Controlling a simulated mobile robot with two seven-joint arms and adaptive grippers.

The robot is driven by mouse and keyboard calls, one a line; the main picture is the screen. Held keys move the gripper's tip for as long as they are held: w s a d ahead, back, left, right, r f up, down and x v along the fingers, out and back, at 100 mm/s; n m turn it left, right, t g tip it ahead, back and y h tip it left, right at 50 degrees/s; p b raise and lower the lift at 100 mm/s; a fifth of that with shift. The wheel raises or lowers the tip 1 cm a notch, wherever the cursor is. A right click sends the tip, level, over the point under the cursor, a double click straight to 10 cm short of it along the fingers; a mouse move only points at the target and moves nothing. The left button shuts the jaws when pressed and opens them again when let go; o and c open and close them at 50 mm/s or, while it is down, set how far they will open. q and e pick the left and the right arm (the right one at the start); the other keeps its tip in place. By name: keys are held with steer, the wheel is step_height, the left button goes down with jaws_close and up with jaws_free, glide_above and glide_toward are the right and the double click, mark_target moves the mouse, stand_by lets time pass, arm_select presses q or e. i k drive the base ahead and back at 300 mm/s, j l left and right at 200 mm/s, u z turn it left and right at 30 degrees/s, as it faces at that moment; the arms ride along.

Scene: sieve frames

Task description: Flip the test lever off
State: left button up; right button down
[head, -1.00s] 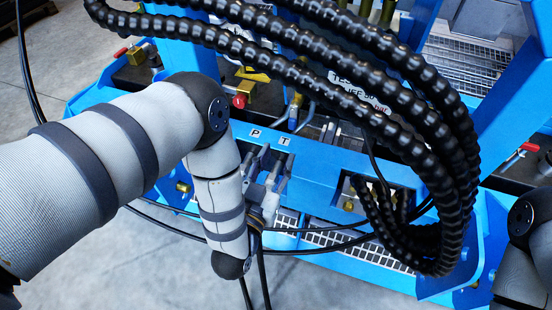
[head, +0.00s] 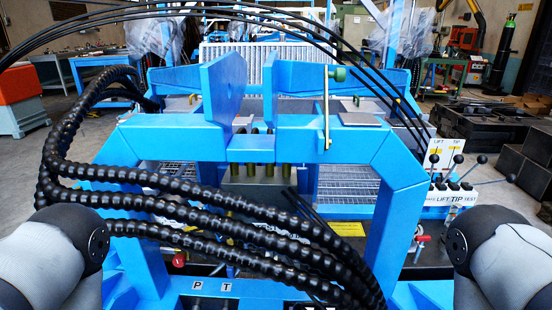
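A bank of levers with black knobs stands on a white block (head: 450,196) at the right of the blue frame in the head view. The block's front reads LIFT, TIP and TEST, with TEST at its right end. The other levers (head: 455,168) stand more upright. Only the upper parts of my arms show at the lower left and lower right. Both grippers are out of the picture.
A blue frame (head: 385,200) stands in the middle. Thick black hoses (head: 190,207) loop across its left and front. A red-handled valve (head: 422,240) sits below the lever block. Black crates (head: 525,165) stand to the right of the levers.

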mark_target(512, 178)
steer(key=z, duration=1.5)
steer(key=i+l+u, duration=0.1)
steer(key=l, duration=0.25)
steer(key=i+l+u, duration=0.1)
steer(key=i+l, duration=0.15)
steer(key=i+l+u, duration=0.1)
steer(key=l, duration=0.35)
steer(key=i+l+u, duration=0.1)
steer(key=l, duration=0.25)
steer(key=i+l+u, duration=0.1)
steer(key=l, duration=0.3)
steer(key=i+l+u, duration=0.1)
steer(key=l, duration=0.3)
steer(key=i, duration=0.05)
